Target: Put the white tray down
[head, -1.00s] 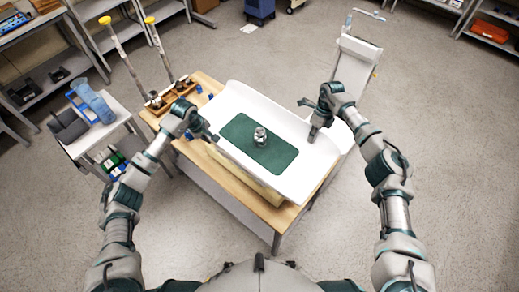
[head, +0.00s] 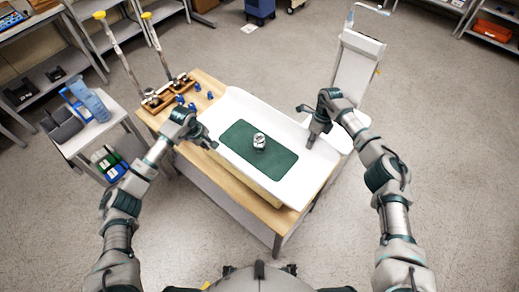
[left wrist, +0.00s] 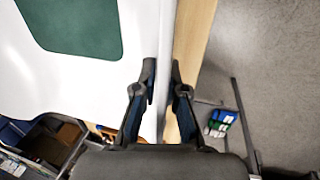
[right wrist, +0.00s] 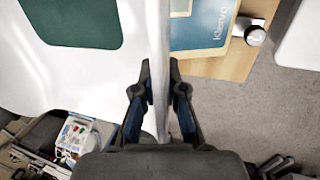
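The white tray (head: 290,135) is over the wooden table (head: 258,213), roughly level, with a green mat (head: 245,145) in it.
A blue-labelled box (right wrist: 200,25) lies on the table beside the tray. A wooden holder (head: 168,95) and several small blue parts (head: 194,106) are on the table's far left. A cart (head: 105,130) with bins stands left. A white stand (head: 357,65) is at the back right.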

